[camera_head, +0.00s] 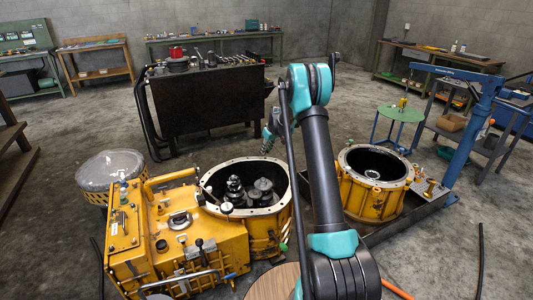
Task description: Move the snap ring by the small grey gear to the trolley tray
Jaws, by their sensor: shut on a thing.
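My gripper (265,148) hangs at the end of my arm, past the rear rim of the open yellow housing and in front of the dark trolley. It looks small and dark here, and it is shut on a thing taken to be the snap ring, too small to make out. The dark trolley (210,101) stands behind, with its tray (184,71) on top holding several tools and parts. Grey gear parts (235,189) stand inside the open yellow housing (262,227). I cannot tell which is the small grey gear.
A second yellow housing (368,200) stands in a dark drip tray (408,219) at right. A blue hoist (472,130) and a green round table (401,114) stand beyond it. A covered drum (112,172) is at left. Concrete floor lies open around the trolley.

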